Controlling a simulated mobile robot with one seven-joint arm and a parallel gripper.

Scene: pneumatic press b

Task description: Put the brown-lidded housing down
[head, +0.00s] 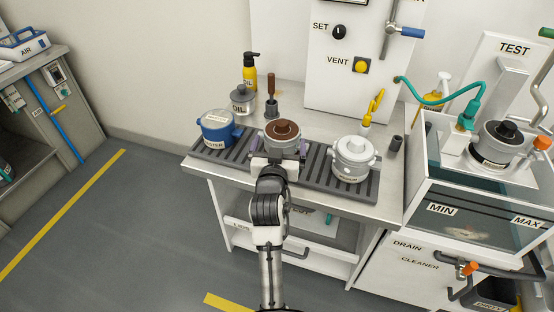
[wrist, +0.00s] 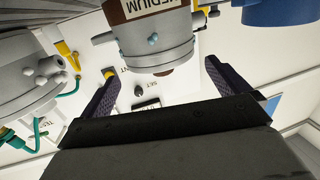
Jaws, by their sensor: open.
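The brown-lidded housing (head: 282,132) is a grey pot with a brown lid. In the head view it stands upright in the middle of the dark ribbed rack (head: 318,178), between two other housings; my gripper hides its lower part. In the wrist view, where the scene is upside down, its grey body (wrist: 155,45) and brown "MEDIUM" label (wrist: 142,8) show. My gripper (head: 280,148) is open at the near side of the housing. Its dark fingers (wrist: 160,78) lie left and right of the body, with gaps on both sides in the wrist view.
A blue housing (head: 216,129) stands to the left on the rack and a white-grey one (head: 353,160) to the right. Behind are a grey oil can (head: 242,99), a yellow oil bottle (head: 250,72) and a brown-handled tool (head: 271,95). A clear-walled test tank (head: 470,185) stands at right.

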